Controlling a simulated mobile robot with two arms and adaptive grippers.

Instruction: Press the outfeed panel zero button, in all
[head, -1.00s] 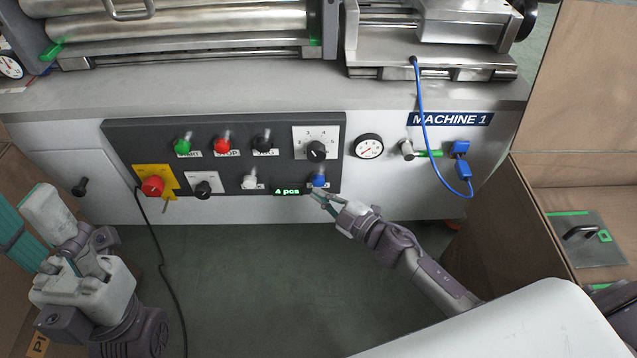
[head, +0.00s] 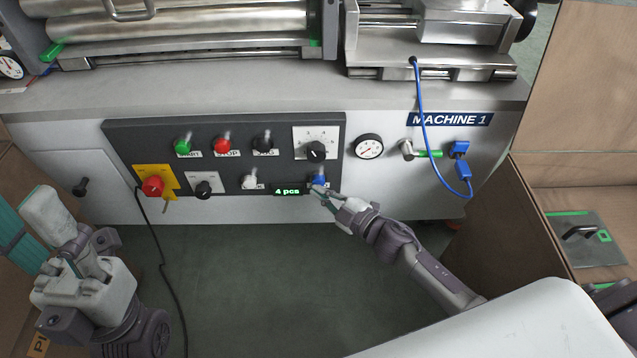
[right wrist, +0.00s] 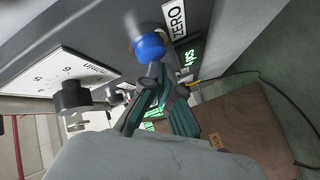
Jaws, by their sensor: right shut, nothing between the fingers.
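The blue zero button (head: 319,180) is at the lower right of the dark control panel (head: 225,166), beside a small display (head: 288,191) reading "4 pcs". In the right wrist view the blue button (right wrist: 149,46) sits by a "ZERO" label (right wrist: 175,17). My right gripper (head: 322,192) is shut and empty, its fingertips just below the button in the head view. In the right wrist view its tips (right wrist: 155,72) overlap the button's lower edge; whether they touch it I cannot tell. My left gripper (head: 62,228) is at the lower left, away from the panel; its fingers are unclear.
The panel also carries a green start button (head: 182,146), a red stop button (head: 221,145), a black knob (head: 316,151), a white button (head: 249,182) and a red switch on a yellow plate (head: 153,186).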

